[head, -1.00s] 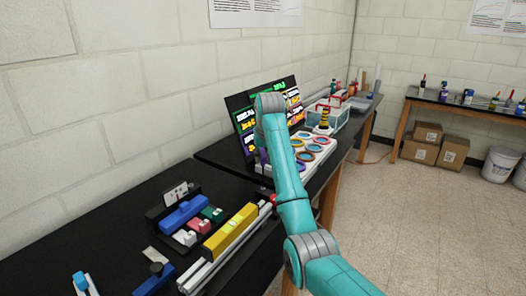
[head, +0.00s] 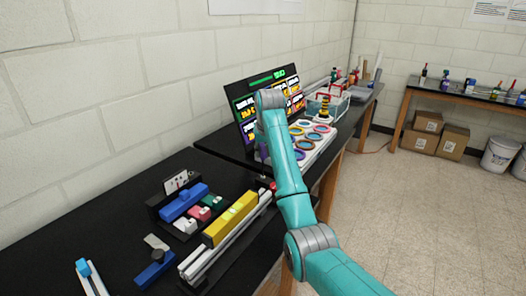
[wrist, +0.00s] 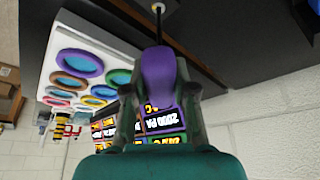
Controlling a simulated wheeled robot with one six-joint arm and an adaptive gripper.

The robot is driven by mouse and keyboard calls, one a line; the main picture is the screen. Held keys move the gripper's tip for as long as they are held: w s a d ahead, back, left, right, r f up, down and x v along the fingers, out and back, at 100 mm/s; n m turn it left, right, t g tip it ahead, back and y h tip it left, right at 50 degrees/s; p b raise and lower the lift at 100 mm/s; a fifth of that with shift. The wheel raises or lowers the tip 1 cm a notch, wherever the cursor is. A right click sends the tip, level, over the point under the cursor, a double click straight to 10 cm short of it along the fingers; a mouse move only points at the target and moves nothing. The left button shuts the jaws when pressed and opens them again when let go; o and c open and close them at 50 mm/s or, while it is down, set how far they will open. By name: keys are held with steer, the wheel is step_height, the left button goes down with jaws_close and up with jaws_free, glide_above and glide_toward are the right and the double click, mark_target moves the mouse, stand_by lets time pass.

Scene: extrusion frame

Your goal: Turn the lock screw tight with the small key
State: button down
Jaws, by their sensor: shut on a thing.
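My gripper (wrist: 158,88) is shut on the purple handle of the small key (wrist: 158,68). In the wrist view the key's thin dark shaft runs away from the fingers to a small pale round spot (wrist: 158,7) at the top edge. I cannot tell whether that spot is the lock screw or whether the shaft touches it. In the head view the purple handle (head: 263,152) shows below the end of my arm, above the bench near the far end of the rail. My arm hides most of the gripper there. I cannot make out the lock screw for sure.
A yellow block (head: 230,218) sits on the pale rail (head: 195,262), with a red part (head: 271,186) at its far end. A blue block (head: 184,202) and small coloured blocks lie left. A white tray of coloured rings (head: 318,150) and a display panel (head: 242,112) stand beyond.

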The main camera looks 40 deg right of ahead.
steer(key=shift+f, duration=0.5)
stand_by(0.8)
steer(key=shift+m+h, duration=0.3)
steer(key=shift+m, duration=0.4)
steer(key=shift+f, duration=0.1)
steer(key=shift+m+g, duration=0.4)
steer(key=shift+m, duration=0.4)
steer(key=shift+a, duration=0.1)
steer(key=shift+m+h, duration=0.3)
steer(key=shift+m, duration=0.4)
